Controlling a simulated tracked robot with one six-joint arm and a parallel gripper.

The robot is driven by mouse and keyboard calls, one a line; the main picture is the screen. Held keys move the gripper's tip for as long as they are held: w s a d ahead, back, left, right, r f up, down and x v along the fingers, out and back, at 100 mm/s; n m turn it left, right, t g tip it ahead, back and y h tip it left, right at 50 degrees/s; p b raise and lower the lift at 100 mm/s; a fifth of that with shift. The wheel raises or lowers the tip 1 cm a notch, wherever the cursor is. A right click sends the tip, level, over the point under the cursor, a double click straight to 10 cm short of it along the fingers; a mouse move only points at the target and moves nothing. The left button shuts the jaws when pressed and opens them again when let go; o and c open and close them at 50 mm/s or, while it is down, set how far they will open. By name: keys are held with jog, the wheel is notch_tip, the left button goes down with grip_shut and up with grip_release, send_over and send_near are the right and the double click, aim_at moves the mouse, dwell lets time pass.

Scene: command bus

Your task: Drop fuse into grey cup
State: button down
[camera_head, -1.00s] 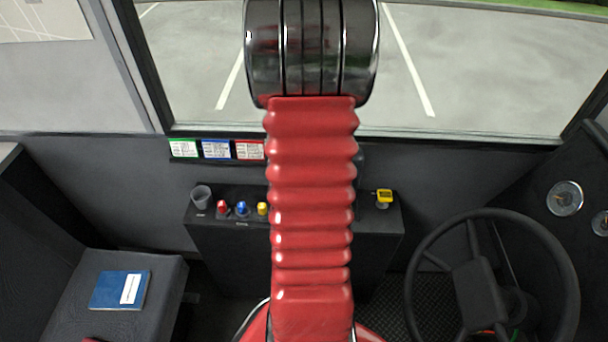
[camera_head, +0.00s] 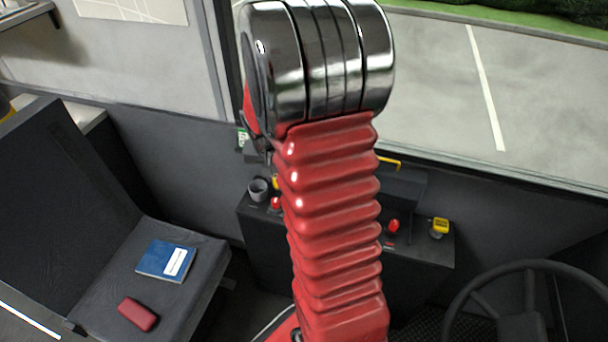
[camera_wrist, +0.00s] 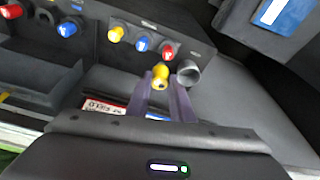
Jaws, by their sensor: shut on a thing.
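In the wrist view my gripper (camera_wrist: 162,88) is shut on a yellow fuse (camera_wrist: 160,73) at its fingertips. The grey cup (camera_wrist: 188,73) is just right of the held fuse; its round open mouth shows. I cannot tell how high the fuse is above the console. In the head view the grey cup (camera_head: 258,189) stands at the console's left end, and my arm hides most of my gripper.
A seat with a blue book (camera_head: 167,261) and red case (camera_head: 138,314) is left. A steering wheel (camera_head: 527,300) is right.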

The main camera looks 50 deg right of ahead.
jog(key=w+a+r+n, duration=0.1)
jog(key=w+a+n, duration=0.2)
jog(key=a, duration=0.5)
jog(key=w+a+r+n+t+y, duration=0.1)
jog(key=w+a+n, duration=0.2)
jog(key=a, duration=0.6)
jog(key=w+a+r+n+y, duration=0.1)
jog(key=w+a+n, duration=0.3)
jog(key=a, duration=0.5)
jog(key=shift+w+r+t, duration=0.3)
jog(key=shift+w+r, duration=0.05)
jog(key=shift+d, duration=0.1)
